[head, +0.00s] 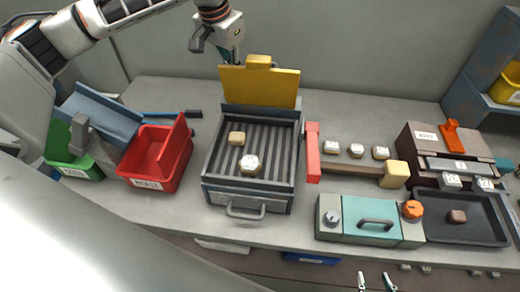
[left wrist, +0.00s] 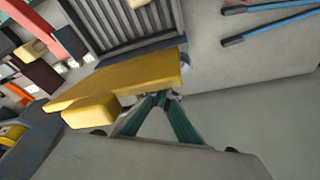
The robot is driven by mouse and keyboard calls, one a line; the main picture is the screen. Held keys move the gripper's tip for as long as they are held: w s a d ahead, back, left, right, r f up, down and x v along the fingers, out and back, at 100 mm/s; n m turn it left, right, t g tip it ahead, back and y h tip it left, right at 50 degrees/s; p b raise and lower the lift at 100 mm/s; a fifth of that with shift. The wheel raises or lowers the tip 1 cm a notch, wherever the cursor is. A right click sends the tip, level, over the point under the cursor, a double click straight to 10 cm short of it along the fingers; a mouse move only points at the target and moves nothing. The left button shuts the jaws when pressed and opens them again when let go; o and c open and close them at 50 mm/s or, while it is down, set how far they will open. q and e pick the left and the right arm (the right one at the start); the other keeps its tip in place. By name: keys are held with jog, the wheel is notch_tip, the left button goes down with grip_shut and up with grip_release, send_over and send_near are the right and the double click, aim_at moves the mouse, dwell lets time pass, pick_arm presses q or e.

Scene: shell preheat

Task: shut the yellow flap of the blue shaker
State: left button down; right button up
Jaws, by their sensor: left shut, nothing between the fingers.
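The blue-grey shaker (head: 248,205) stands mid-table with a ribbed floor and a front handle. Two small pale pieces, one tan (head: 237,138) and one whitish (head: 249,164), lie inside it. Its yellow flap (head: 262,88) stands upright at the back edge, so the shaker is open on top. My left gripper (left wrist: 160,97) is shut and empty, its tips close behind the flap (left wrist: 130,80); I cannot tell whether they touch it. In the head view the flap partly hides this gripper. My right gripper (head: 376,281) is open and empty at the bottom edge.
A red bin (head: 150,182), a green bin (head: 75,162) and a blue chute (head: 103,112) stand left. Blue-handled tools (head: 172,114) lie behind them. Right are a red-ended rack (head: 313,152), a teal-lidded box (head: 370,222) and a dark tray (head: 480,235). The wall is close behind.

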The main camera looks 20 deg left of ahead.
aim_at(232, 77)
pick_arm(q)
jog(key=shift+s+d, duration=0.2)
jog(key=shift+s, duration=0.55)
jog(key=shift+s+d, duration=0.15)
jog(key=shift+s, duration=0.6)
jog(key=shift+w+r, duration=0.1)
jog(key=shift+r, duration=0.35)
jog(key=v, duration=0.3)
jog(key=w+v, duration=0.1)
jog(key=v, duration=0.2)
jog(key=w+v, duration=0.1)
jog(key=v, duration=0.2)
jog(key=shift+d+r, duration=0.25)
jog(key=shift+d, duration=0.05)
jog(key=shift+f, duration=0.1)
